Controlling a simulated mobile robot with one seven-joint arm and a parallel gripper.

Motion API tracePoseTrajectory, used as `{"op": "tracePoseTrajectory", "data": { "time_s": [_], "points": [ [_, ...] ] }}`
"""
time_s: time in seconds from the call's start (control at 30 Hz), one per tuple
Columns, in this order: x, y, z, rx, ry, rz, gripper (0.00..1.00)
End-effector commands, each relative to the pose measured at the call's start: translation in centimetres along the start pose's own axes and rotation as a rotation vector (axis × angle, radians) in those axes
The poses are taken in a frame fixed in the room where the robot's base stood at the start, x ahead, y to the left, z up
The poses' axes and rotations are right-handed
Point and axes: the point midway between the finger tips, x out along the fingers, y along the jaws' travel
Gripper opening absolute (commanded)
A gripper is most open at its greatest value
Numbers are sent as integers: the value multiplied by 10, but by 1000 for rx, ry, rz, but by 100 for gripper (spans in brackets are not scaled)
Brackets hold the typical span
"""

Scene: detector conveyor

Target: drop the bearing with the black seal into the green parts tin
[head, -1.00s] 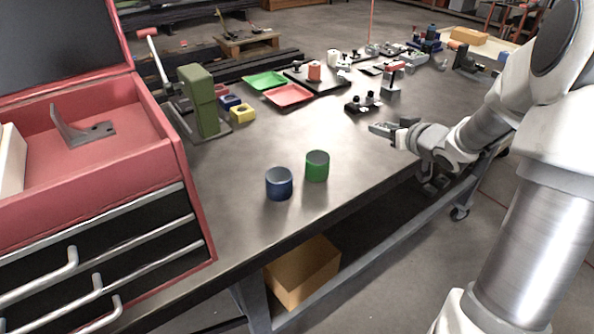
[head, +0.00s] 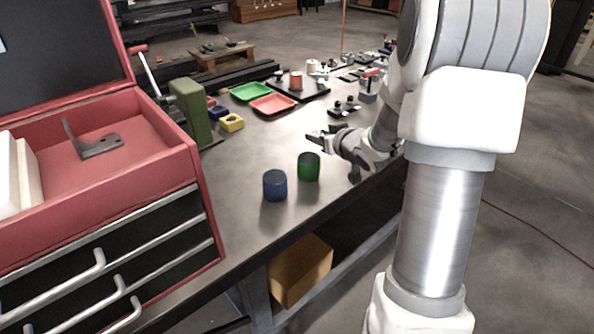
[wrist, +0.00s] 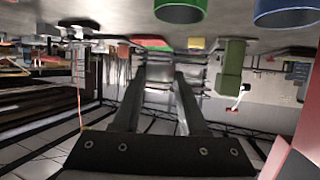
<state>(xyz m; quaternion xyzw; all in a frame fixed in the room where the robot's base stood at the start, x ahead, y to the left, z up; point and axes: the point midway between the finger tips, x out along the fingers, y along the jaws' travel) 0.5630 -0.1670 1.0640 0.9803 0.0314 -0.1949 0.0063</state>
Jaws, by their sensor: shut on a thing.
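The green parts tin (head: 308,167) stands upright on the bench, close to the right of a blue tin (head: 275,186). The green tin's edge (wrist: 181,12) shows at the top of the wrist view. My gripper (head: 316,136) is above the bench, just behind the green tin in the head view and apart from it. In the wrist view its fingers (wrist: 160,74) reach forward, shut on the bearing. The bearing is too small and dark between the fingertips to make out, and its seal colour cannot be told.
The blue tin also shows in the wrist view (wrist: 286,14). A red tool chest (head: 150,170) stands at the left. A green press (head: 190,112), a yellow block (head: 231,123), and green (head: 251,92) and red (head: 273,104) trays sit farther back. The bench around the tins is clear.

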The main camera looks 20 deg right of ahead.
Motion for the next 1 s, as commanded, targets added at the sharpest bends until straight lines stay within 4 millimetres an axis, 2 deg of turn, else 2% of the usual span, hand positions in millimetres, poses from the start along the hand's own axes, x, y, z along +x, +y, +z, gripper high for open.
{"op": "tracePoseTrajectory", "data": {
  "time_s": [0.27, 0.63, 1.0],
  "points": [
    [6, 0, 15, 0, 0, 2, 0],
    [21, 0, 52, 0, 0, 1, 0],
    [23, 0, 55, 0, 0, 1, 0]
  ]
}}
